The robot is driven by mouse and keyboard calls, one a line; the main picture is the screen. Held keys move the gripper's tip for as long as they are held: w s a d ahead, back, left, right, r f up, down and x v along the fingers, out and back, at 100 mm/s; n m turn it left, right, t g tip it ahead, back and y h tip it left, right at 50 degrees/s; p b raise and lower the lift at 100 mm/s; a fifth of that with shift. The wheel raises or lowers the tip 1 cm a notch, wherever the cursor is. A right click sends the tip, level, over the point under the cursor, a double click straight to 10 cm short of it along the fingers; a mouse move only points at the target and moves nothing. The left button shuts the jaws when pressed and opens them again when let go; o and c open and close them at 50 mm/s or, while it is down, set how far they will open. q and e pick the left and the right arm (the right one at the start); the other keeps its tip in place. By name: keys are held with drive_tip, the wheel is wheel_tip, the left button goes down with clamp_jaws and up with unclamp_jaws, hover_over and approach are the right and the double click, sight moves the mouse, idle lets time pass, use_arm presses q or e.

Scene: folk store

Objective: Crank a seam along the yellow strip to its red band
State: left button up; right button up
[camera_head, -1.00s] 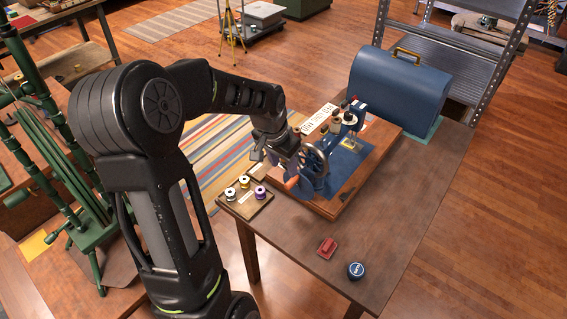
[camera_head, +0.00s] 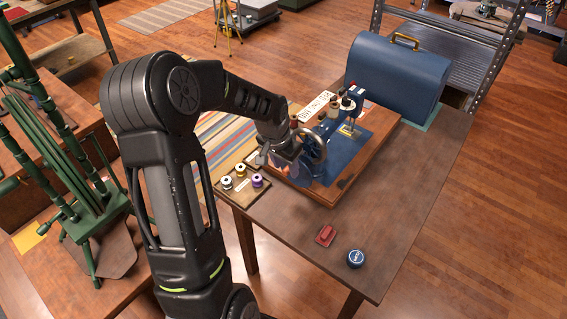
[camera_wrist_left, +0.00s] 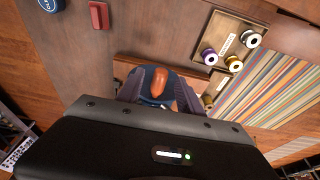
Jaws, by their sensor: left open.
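The blue sewing machine (camera_head: 357,97) stands on a wooden base with a blue bed (camera_head: 343,158). A small yellow patch (camera_head: 349,131), likely the yellow strip, lies near the needle; its red band cannot be made out. The dark spoked handwheel (camera_head: 312,148) is at the machine's near left end. My left gripper (camera_head: 279,162) is beside the wheel, largely covering the crank handle in the head view. In the left wrist view the orange crank handle (camera_wrist_left: 159,82) shows between the open fingers of my left gripper (camera_wrist_left: 158,88). Contact cannot be told. My right gripper is out of view.
A tray of several thread spools (camera_head: 240,182) sits close left of the gripper. A red block (camera_head: 325,236) and a round blue tin (camera_head: 355,259) lie at the near table edge. A blue case (camera_head: 397,77) stands behind the machine. The table's right side is clear.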

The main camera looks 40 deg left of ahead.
use_arm(q)
drive_tip(key=shift+b+x, duration=0.3)
drive_tip(key=shift+x, duration=0.5)
drive_tip(key=shift+r, duration=0.3)
drive_tip(key=shift+s+f, duration=0.1)
drive_tip(key=shift+f, duration=0.05)
clamp_jaws()
